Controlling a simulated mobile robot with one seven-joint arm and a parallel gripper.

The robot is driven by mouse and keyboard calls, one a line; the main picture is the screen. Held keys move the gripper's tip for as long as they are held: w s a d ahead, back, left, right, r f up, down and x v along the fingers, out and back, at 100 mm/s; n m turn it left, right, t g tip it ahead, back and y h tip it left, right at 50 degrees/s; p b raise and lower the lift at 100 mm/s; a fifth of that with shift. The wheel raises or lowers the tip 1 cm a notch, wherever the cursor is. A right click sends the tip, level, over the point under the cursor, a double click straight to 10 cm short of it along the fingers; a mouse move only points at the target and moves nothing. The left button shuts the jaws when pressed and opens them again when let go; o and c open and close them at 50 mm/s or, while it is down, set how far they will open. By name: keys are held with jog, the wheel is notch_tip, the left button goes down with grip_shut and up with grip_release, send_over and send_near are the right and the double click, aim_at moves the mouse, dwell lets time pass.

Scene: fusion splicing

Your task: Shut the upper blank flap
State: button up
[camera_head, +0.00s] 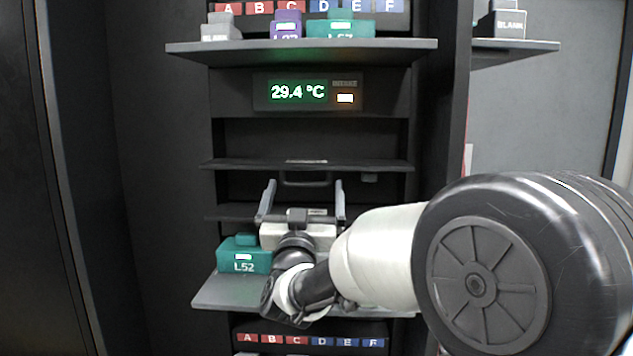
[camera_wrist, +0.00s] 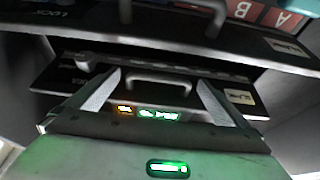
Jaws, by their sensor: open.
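Two dark, thin flap edges cross the rack opening in the head view. The upper blank flap (camera_head: 240,164) stands out as a shelf-like edge, apparently open. A second dark edge (camera_head: 228,212) lies below it. My gripper (camera_head: 305,184) is open, with its two grey fingers pointing up and in at the rack below the upper edge. In the wrist view the spread fingers (camera_wrist: 158,80) frame a dark bar handle (camera_wrist: 160,78) on a panel with pale labels. Nothing is held. I cannot tell whether a finger touches the panel.
A teal L52 block (camera_head: 243,258) sits on the lower shelf (camera_head: 225,292), just left of my gripper. A temperature display (camera_head: 298,92) is above the flaps. The top shelf (camera_head: 300,50) holds several blocks. My arm covers the lower right.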

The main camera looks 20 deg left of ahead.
aim_at(306, 185)
jog(key=shift+x, duration=1.5)
jog(key=shift+c, duration=0.4)
jog(key=shift+d, duration=0.1)
jog(key=c, duration=1.2)
